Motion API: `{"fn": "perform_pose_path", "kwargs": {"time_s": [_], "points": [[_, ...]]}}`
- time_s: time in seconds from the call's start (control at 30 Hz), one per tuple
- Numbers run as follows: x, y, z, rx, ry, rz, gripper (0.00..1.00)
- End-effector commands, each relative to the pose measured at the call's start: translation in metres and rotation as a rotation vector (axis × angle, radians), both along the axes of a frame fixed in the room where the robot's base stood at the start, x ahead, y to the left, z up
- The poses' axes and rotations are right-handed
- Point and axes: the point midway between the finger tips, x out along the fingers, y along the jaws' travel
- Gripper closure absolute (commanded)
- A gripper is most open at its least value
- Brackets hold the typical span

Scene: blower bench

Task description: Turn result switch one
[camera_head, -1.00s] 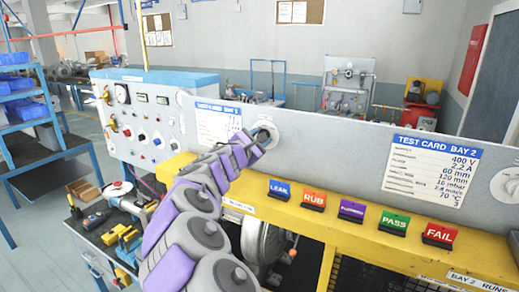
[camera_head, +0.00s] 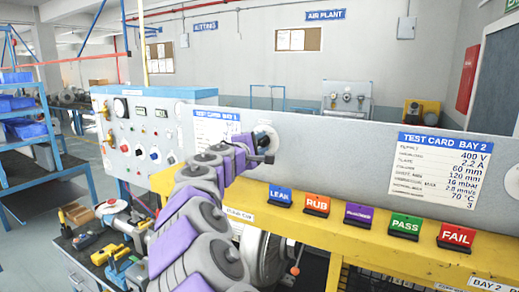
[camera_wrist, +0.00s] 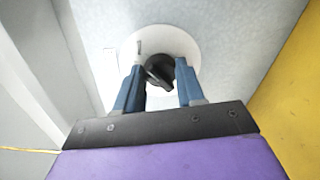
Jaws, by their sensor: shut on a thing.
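Result switch one is a black rotary knob (camera_wrist: 160,72) on a round white plate (camera_wrist: 133,50) in the wrist view. The plate also shows in the head view (camera_head: 268,133), on the grey panel beside the bay 1 test card. My gripper (camera_wrist: 160,80) has its two blue fingers on either side of the knob and is shut on it. The knob's pointer is slanted in the wrist view. In the head view my gripper (camera_head: 266,150) is at the plate's lower edge and hides the knob.
A second round plate (camera_head: 513,180) is at the right edge, past the bay 2 test card (camera_head: 439,170). Tags such as LEAK (camera_head: 280,196) and FAIL (camera_head: 457,237) stand along the yellow beam (camera_head: 400,252) below. A control cabinet (camera_head: 150,115) stands at left.

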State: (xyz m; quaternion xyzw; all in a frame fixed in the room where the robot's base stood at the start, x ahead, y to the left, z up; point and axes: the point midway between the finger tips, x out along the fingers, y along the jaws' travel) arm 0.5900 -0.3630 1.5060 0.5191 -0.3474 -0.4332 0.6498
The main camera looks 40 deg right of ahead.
Motion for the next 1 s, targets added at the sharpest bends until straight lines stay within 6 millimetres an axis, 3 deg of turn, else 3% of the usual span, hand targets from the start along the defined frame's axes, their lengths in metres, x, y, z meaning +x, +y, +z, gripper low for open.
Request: {"fn": "perform_pose_path", "kwargs": {"time_s": [0.47,0.5,0.77,1.0], "points": [[0.0009,0.0008,0.001,0.004,-0.013,0.003,0.92],[0.0009,0.0008,0.0009,0.004,-0.013,0.003,0.6],[-0.0012,0.0002,0.0008,0.005,-0.013,0.001,0.36],[-0.0017,0.0006,0.0006,0.005,-0.013,0.0,0.36]]}}
